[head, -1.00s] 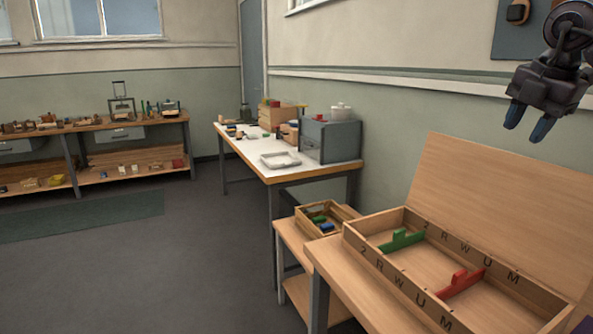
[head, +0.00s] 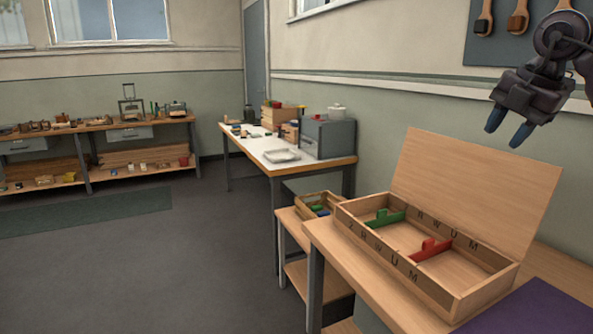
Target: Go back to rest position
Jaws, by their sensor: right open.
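My right gripper (head: 509,134) is at the upper right of the head view, raised above the open wooden box, apart from it and empty. Its two dark blue fingertips are spread and point down. My left gripper is out of view. The wooden box (head: 452,293) stands on a wooden bench, its lid (head: 478,185) tilted up at the back. A green divider (head: 383,217) and a red divider (head: 431,249) stand inside the box, crossing it. Letters are marked along its long walls.
A small wooden tray (head: 309,199) with green and blue pieces sits on a lower stand left of the box. A purple mat (head: 530,312) lies at the bench's front right. A white-topped table (head: 265,150) stands behind. Brushes hang on a wall board (head: 507,45). The floor at left is open.

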